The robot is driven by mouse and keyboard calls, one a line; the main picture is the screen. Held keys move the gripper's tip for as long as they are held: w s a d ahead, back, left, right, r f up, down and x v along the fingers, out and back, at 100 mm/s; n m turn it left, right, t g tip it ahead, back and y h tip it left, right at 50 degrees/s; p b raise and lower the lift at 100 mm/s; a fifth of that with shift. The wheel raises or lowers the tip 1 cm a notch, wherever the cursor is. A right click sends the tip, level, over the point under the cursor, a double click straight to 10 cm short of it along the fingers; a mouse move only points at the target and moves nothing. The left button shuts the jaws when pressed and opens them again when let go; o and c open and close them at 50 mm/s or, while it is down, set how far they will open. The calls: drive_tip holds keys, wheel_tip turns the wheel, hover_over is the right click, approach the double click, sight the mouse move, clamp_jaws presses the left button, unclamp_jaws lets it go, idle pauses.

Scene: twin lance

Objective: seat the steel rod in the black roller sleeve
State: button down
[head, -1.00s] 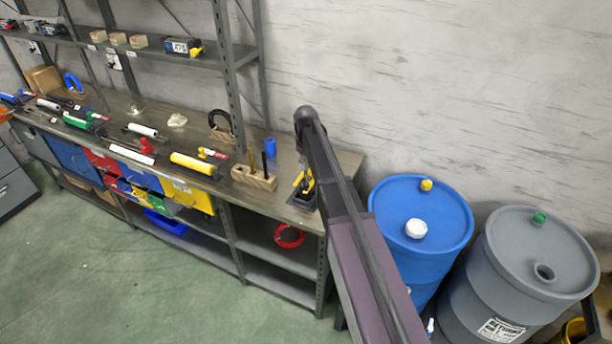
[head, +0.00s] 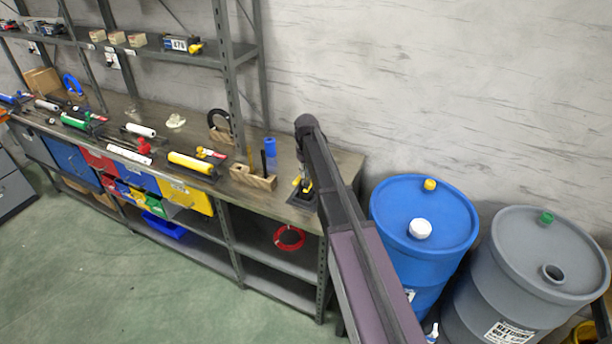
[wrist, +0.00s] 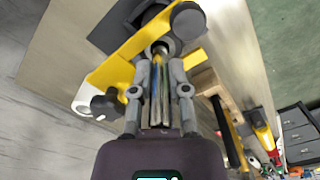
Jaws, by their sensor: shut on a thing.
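My gripper (wrist: 160,60) is shut on the steel rod (wrist: 160,90), which shows as a shiny narrow bar between the fingers in the wrist view. The rod's far end points at a dark round part, which looks like the black roller sleeve (wrist: 158,22), held in a yellow bracket (wrist: 125,62) with black knobs. I cannot tell whether the rod's tip is inside the sleeve. In the head view the yellow bracket (head: 305,186) stands at the bench's right end, under my arm. My arm hides most of the gripper and the rod there.
A yellow roller (head: 190,163) and other rollers lie farther left. Blue (head: 425,250) and grey (head: 540,285) drums stand right of the bench.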

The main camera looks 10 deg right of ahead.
drive_tip(key=shift+f, duration=0.15)
drive_tip(key=c, duration=0.6)
unclamp_jaws()
wheel_tip(320, 180, up, 12)
drive_tip(key=p, duration=1.2)
drive_tip(key=shift+r, duration=0.2)
drive_tip(key=shift+s, duration=0.15)
idle(0.4)
drive_tip(key=s+m, duration=0.1)
drive_tip(key=s, duration=0.8)
drive_tip(key=s+m, duration=0.1)
drive_tip(key=s, duration=0.9)
drive_tip(key=s+m, duration=0.1)
drive_tip(key=s, duration=0.9)
drive_tip(key=shift+m, duration=0.3)
drive_tip(key=shift+w+f, duration=0.1)
